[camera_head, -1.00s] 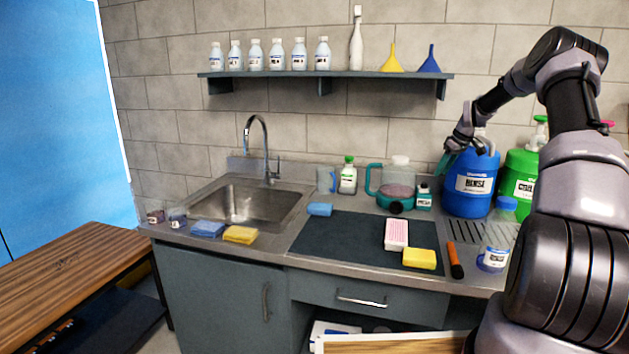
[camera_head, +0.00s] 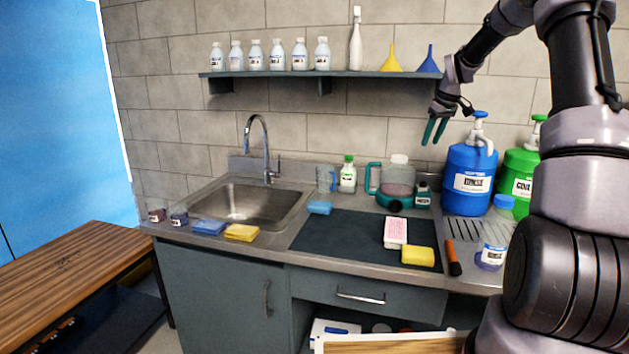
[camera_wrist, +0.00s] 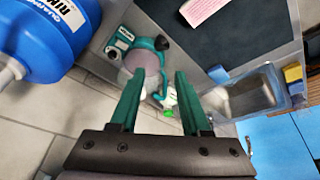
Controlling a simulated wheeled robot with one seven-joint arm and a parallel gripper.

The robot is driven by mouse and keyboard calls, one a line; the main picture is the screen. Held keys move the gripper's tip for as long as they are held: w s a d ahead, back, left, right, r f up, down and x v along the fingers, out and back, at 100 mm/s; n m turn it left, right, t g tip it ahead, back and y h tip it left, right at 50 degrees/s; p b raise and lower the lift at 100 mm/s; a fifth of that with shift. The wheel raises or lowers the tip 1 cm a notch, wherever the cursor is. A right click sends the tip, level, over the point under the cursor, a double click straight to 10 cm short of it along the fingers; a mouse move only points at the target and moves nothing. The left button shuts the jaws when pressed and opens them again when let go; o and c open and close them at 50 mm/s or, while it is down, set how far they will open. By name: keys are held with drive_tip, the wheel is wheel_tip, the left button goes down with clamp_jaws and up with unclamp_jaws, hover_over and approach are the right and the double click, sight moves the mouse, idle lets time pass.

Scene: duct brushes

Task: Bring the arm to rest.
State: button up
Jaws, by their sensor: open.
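My gripper (camera_head: 434,131) is raised above the right part of the counter, fingers pointing down, to the left of the blue jug's pump top. Its two teal fingers are apart with nothing between them. In the wrist view my gripper (camera_wrist: 157,90) also shows open and empty. The blue jug (camera_head: 469,180) stands upright at the back right, apart from the fingers. It also shows at the upper left of the wrist view (camera_wrist: 45,40).
A green jug (camera_head: 518,180) stands beside the blue one. A shelf (camera_head: 325,75) with bottles and two funnels is on the wall near my gripper. The teal-handled jug (camera_head: 394,185) stands below. A dark mat (camera_head: 345,236) holds sponges. A sink (camera_head: 243,208) is at left.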

drive_tip(key=s+a+r+m, duration=0.1)
drive_tip(key=s+a+r, duration=0.2)
drive_tip(key=s+r, duration=0.3)
drive_tip(key=s+a+r+m+t, duration=0.1)
drive_tip(key=s+a+r+m, duration=0.2)
drive_tip(key=s, duration=0.5)
drive_tip(key=s+a+r, duration=0.4)
drive_tip(key=s+r, duration=0.1)
drive_tip(key=s, duration=0.3)
drive_tip(key=s+a+m+t, duration=0.1)
drive_tip(key=s+m, duration=0.1)
drive_tip(key=s, duration=0.8)
drive_tip(key=s+a+f+m+t, duration=0.1)
drive_tip(key=s+a+m, duration=0.1)
drive_tip(key=s, duration=0.8)
drive_tip(key=shift+s+f+m+y, duration=0.2)
drive_tip(key=shift+s+m+y, duration=0.2)
drive_tip(key=shift+m, duration=0.1)
